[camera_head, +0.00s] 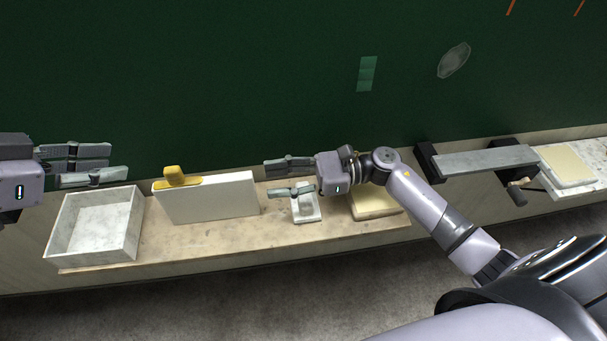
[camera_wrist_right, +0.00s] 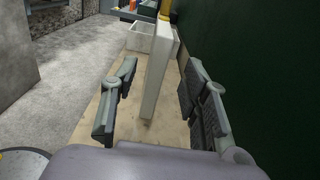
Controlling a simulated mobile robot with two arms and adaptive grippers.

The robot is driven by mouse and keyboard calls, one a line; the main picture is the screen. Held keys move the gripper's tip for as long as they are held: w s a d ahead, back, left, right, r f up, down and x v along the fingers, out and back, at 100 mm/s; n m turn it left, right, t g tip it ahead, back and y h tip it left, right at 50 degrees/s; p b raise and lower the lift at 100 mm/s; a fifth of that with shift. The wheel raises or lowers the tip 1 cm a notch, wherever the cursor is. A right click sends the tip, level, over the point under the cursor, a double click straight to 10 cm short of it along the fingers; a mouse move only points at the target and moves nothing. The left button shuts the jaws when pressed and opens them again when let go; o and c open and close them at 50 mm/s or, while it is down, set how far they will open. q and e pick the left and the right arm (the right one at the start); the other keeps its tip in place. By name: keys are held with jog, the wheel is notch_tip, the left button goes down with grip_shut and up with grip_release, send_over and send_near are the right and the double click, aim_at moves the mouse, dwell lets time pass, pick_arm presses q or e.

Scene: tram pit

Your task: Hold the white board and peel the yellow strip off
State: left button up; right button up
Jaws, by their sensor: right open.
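The white board (camera_head: 212,200) stands upright on its long edge on the bench, near the green wall. The yellow strip (camera_head: 178,181) lies along the left part of its top edge, with a raised block at its end. In the right wrist view the board (camera_wrist_right: 158,82) shows end-on between the fingers but farther off, and a bit of yellow strip (camera_wrist_right: 165,10) shows at the top. My right gripper (camera_head: 272,179) is open and empty, to the right of the board. My left gripper (camera_head: 120,163) is at the far left, above the white tray, its fingers apart and nothing between them.
An open white tray (camera_head: 62,222) stands left of the board. A small white holder (camera_head: 313,214) sits under my right gripper, and a cream block (camera_head: 372,208) lies right of it. A grey bar (camera_head: 485,160) on black supports is farther right. The green wall (camera_head: 220,80) rises behind.

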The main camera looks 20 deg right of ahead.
aim_at(230, 186)
jog(key=x, duration=1)
jog(key=shift+c, duration=0.4)
grip_shut()
jog(key=shift+c, duration=1.2)
grip_release()
jog(key=shift+c, duration=0.6)
grip_shut()
